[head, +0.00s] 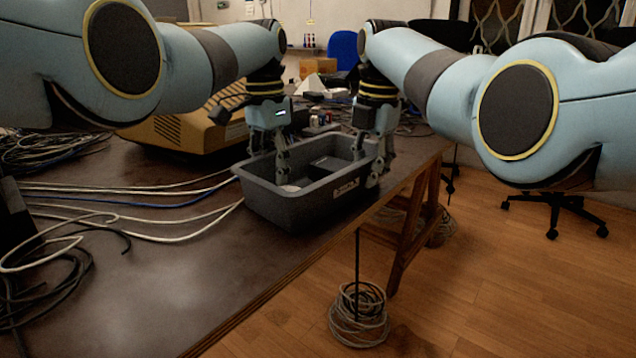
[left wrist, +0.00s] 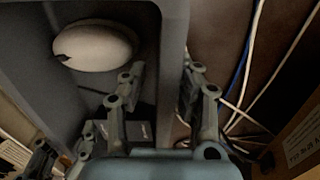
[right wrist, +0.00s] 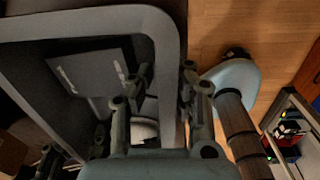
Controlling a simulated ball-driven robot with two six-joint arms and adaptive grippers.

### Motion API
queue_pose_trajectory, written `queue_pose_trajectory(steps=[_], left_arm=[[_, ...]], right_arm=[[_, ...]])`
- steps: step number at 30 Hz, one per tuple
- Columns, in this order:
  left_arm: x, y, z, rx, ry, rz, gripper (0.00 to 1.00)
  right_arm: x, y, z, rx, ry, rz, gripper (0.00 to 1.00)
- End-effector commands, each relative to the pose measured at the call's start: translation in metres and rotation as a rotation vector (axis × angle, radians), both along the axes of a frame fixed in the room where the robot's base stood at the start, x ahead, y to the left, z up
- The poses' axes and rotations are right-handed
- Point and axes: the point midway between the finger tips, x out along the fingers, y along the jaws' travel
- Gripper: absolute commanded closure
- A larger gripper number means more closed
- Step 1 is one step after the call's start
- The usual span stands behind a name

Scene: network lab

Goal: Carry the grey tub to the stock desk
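The grey tub (head: 300,208) sits on the near dark table, close to its right edge. It holds a dark box (right wrist: 92,72) with pale lettering and a white rounded object (left wrist: 97,46). The wrist views show the tub's rim between the fingers of the left gripper (left wrist: 162,82) and the right gripper (right wrist: 165,82). The stock desk cannot be made out for certain.
White and blue cables (head: 150,195) lie across the table (head: 150,270) to the left. A beige device (head: 185,135) stands behind the tub. A coil of cable (head: 358,315) lies on the wooden floor (head: 480,290), which is mostly open at right. A chair base (head: 553,205) stands further back.

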Motion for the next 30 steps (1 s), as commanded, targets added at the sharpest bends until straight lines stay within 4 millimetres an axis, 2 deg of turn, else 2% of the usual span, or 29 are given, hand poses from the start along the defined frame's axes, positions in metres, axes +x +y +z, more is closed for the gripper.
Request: queue_pose_trajectory(steps=[10, 14, 17, 18, 30], left_arm=[[-0.0001, 0.0001, -0.0036, 0.0, 0.0, 0.0, 0.7], [-0.0001, 0.0001, -0.0035, 0.0, 0.0, 0.0, 0.86], [-0.0001, 0.0001, -0.0035, 0.0, 0.0, 0.0, 0.99], [-0.0001, 0.0001, -0.0034, 0.0, 0.0, 0.0, 1.0], [0.0004, 0.0002, -0.0018, 0.001, -0.002, 0.0, 1.0]], right_arm=[[0.0002, -0.0001, -0.0036, 0.0, 0.0, 0.0, 0.86], [0.0002, -0.0001, -0.0034, 0.0, 0.0, 0.0, 1.0], [0.0002, -0.0001, -0.0033, 0.0, 0.0, 0.0, 1.0], [0.0002, -0.0001, -0.0033, 0.001, -0.001, 0.0, 1.0], [0.0007, 0.0, -0.0015, 0.0, -0.003, 0.0, 1.0]])
